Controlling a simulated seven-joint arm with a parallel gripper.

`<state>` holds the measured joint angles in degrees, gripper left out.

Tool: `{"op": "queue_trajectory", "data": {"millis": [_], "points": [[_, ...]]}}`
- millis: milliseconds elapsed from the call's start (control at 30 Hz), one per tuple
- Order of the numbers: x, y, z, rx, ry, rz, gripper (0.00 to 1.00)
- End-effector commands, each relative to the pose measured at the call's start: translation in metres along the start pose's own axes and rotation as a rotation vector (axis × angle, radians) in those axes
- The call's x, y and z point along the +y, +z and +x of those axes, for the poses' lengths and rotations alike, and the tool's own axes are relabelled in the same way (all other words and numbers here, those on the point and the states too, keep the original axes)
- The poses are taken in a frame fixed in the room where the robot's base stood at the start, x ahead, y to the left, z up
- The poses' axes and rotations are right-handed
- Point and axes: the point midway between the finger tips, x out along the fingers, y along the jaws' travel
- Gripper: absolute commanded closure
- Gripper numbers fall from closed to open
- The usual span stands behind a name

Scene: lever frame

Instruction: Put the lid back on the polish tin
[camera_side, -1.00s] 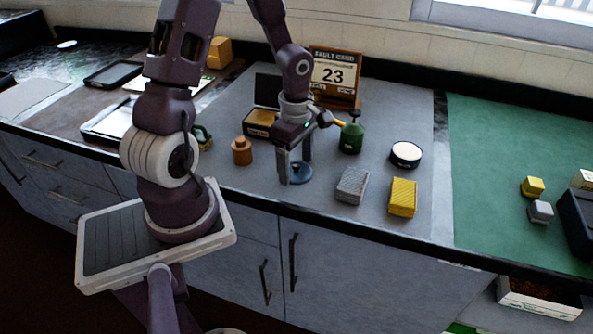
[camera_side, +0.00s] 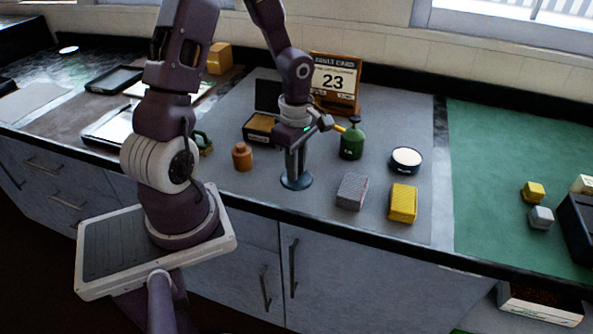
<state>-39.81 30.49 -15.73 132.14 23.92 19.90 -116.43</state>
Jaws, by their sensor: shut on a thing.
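The polish tin (camera_side: 406,160) stands open on the grey mat at the right, a round dark tin with a pale cream top. The lid (camera_side: 297,183), a dark blue disc, lies on the mat left of the tin. My gripper (camera_side: 295,172) points straight down over the lid, its fingers shut on the lid's middle. The fingers hide the part they grip. The lid looks flat and at mat level; I cannot tell any small gap beneath it.
A green bottle (camera_side: 352,140) stands behind, between lid and tin. A grey block (camera_side: 352,191) and a yellow block (camera_side: 403,203) lie in front. An orange-brown jar (camera_side: 242,157) stands left of the lid. A card stand (camera_side: 336,82) is at the back.

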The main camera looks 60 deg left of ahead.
Motion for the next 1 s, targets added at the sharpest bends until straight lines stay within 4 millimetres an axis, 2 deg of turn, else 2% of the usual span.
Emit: {"op": "queue_trajectory", "data": {"millis": [67, 300, 467, 733, 1000], "points": [[0.001, -0.001, -0.011, 0.001, 0.005, -0.004, 1.0], [0.001, 0.0, -0.071, 0.001, 0.007, -0.003, 1.0], [0.001, 0.0, -0.098, 0.001, 0.005, -0.003, 1.0], [0.001, 0.0, -0.156, 0.0, 0.008, -0.001, 1.0], [0.055, 0.02, -0.166, 0.0, 0.003, -0.065, 1.0]]}}
